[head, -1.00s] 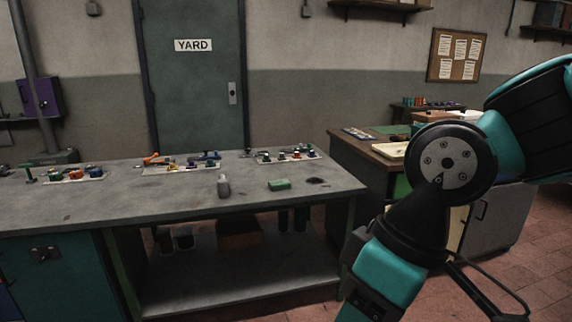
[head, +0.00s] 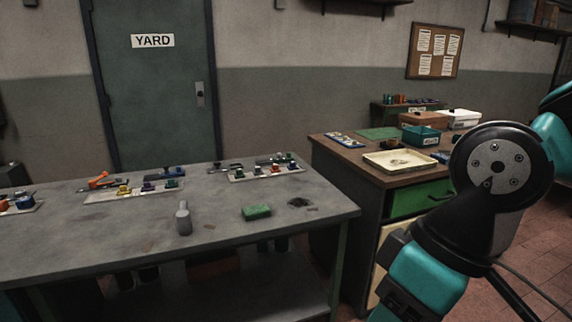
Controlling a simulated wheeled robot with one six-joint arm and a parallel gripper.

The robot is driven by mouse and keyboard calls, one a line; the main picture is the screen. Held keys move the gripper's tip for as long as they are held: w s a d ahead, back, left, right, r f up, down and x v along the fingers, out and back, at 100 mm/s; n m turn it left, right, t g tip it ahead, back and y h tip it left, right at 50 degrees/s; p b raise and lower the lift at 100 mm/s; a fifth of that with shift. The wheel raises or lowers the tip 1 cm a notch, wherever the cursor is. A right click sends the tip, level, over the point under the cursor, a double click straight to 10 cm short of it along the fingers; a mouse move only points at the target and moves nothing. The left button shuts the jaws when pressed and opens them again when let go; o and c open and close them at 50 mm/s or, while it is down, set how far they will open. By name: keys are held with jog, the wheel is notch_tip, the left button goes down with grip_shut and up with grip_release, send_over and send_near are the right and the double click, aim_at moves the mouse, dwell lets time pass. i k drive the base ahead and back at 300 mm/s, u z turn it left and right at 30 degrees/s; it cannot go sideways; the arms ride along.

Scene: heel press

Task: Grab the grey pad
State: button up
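On the grey workbench (head: 110,235) in the head view, a green block-like pad (head: 256,212) lies near the front right. A small grey bottle-shaped thing (head: 184,220) stands upright to its left. A dark, flat patch or piece (head: 299,203) lies to the right of the green pad; I cannot tell what it is. I cannot pick out a clearly grey pad at this distance. My arm is at the right of the picture, and my gripper is out of view.
Several trays of small parts, one of them a parts tray (head: 268,172), line the bench's back edge. A wooden desk to the right holds a cream tray (head: 400,162), a teal box (head: 421,135) and a green mat (head: 378,133). Tiled floor shows at lower right.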

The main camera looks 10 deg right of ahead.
aim_at(257, 170)
jog(key=z, duration=0.55)
jog(key=i, duration=1.25)
jog(key=u, duration=1)
jog(key=i, duration=1.3)
jog(key=u, duration=0.35)
